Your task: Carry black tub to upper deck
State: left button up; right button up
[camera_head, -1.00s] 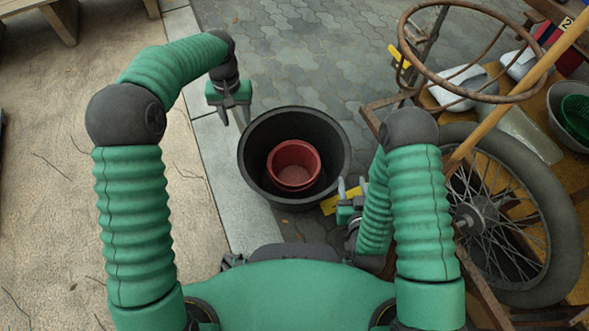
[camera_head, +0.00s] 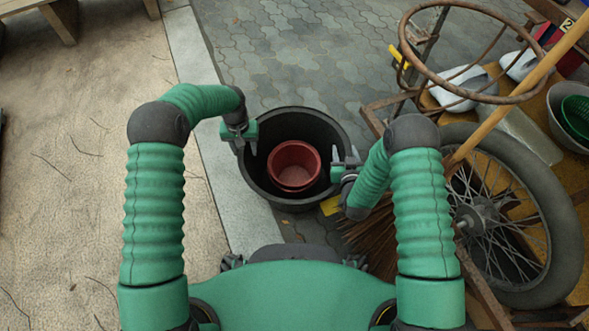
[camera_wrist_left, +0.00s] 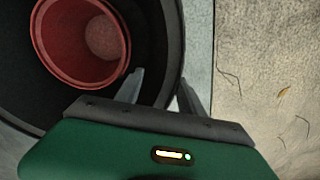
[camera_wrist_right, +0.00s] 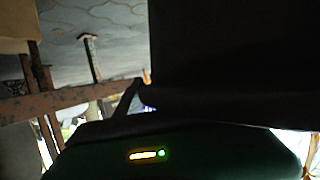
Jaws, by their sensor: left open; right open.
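The black tub (camera_head: 290,205) stands on the paving, with a red pot (camera_head: 294,165) inside it. My left gripper (camera_head: 246,146) is open at the tub's left rim. In the left wrist view the tub's rim (camera_wrist_left: 172,60) passes between the spread fingers (camera_wrist_left: 160,88), and the red pot (camera_wrist_left: 80,45) shows inside. My right gripper (camera_head: 338,160) is open at the tub's right rim. In the right wrist view a dark surface, probably the tub's wall (camera_wrist_right: 235,50), hides one finger. No deck can be named for certain.
A cart with a spoked wheel (camera_head: 495,215) and a rusty ring (camera_head: 470,52) stands close on the right, loaded with bowls (camera_head: 575,115) and scoops. Broom bristles (camera_head: 375,240) lie near my right arm. Paving beyond the tub (camera_head: 270,60) is clear.

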pick_arm(q)
jog(key=shift+f, duration=0.35)
pick_arm(e)
jog(key=shift+w+f, duration=0.15)
jog(key=shift+w, duration=0.15)
pick_arm(q)
grip_shut()
pick_arm(e)
grip_shut()
pick_arm(q)
jog(key=shift+r, duration=0.1)
dwell(0.6)
